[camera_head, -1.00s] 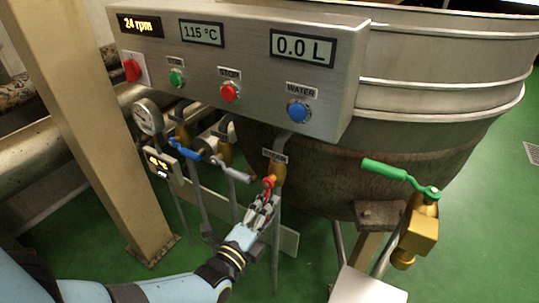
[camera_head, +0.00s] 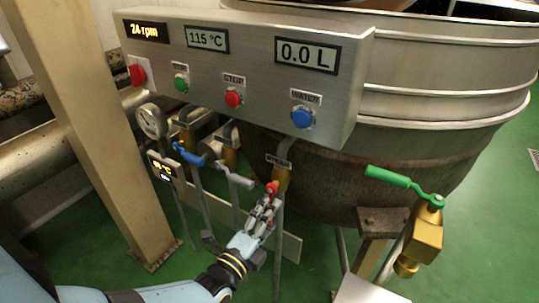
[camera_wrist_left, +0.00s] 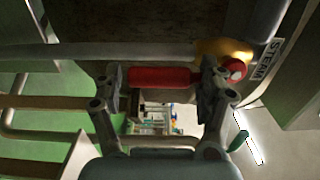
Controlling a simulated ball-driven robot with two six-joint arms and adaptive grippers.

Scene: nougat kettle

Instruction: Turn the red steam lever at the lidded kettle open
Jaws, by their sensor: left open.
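The red steam lever (camera_wrist_left: 160,77) sits on a brass valve (camera_wrist_left: 222,50) beside a STEAM label in the left wrist view. Its red end (camera_head: 271,188) also shows in the head view, below the control box. My left gripper (camera_head: 266,206) is right at the lever. In the left wrist view the open fingers (camera_wrist_left: 160,95) stand either side of the lever's red bar; I cannot tell whether they touch it. The kettle (camera_head: 420,110) is the large steel vessel behind. My right gripper is not in view.
The control box (camera_head: 240,65) with buttons and displays hangs above the valves. A blue lever (camera_head: 187,154) and a grey lever (camera_head: 235,177) are to the left. A green-handled brass valve (camera_head: 428,228) is to the right. A beige post (camera_head: 90,130) stands at left.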

